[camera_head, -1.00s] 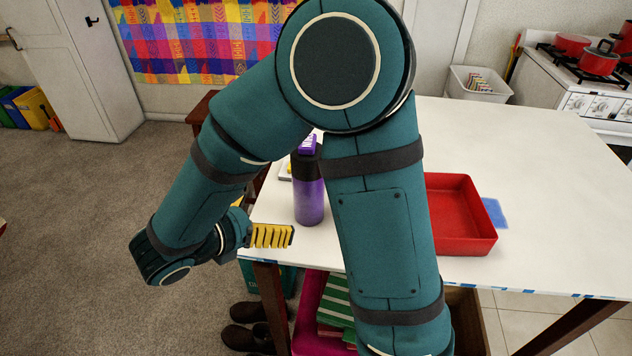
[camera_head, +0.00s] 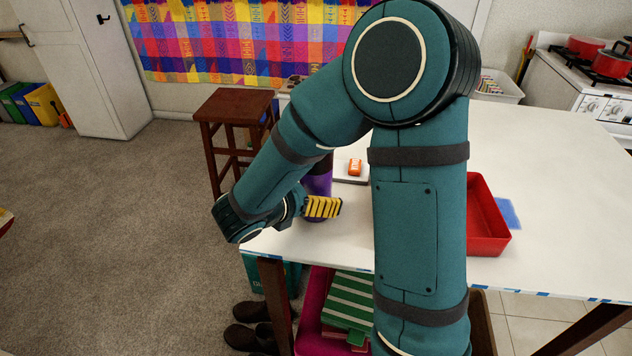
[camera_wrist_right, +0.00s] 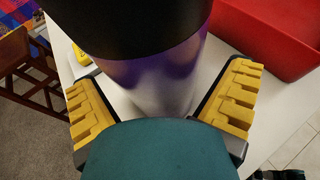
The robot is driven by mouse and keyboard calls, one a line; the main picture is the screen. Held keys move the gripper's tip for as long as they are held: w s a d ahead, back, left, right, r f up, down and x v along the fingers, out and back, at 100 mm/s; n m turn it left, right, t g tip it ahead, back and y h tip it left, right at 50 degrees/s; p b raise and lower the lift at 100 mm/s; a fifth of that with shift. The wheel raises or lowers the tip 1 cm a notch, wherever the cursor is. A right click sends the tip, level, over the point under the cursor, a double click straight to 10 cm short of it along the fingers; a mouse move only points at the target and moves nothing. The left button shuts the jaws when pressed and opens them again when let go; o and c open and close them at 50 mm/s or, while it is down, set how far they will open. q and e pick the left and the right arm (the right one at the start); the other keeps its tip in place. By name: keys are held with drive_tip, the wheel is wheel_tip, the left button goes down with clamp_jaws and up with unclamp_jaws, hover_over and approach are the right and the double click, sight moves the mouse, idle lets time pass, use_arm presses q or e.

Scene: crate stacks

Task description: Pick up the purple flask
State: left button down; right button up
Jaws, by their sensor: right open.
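The purple flask (camera_head: 318,184) stands upright on the white table near its left corner. My right gripper (camera_head: 323,207) is open, with yellow ridged fingers. In the wrist view its fingers (camera_wrist_right: 160,105) are spread to the left and right of the flask, with gaps on both sides. My left gripper is not in view.
A red tray (camera_head: 490,242) lies on the table (camera_head: 560,200) to the right of my arm. An orange object (camera_head: 355,167) sits on a pale board behind the flask. A brown stool (camera_head: 235,108) stands beyond the table's left corner.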

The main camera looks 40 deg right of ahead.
drive_tip(key=shift+w+d+f, duration=0.1)
drive_tip(key=shift+d+f, duration=0.15)
drive_tip(key=shift+d, duration=0.35)
drive_tip(key=c, duration=1.3)
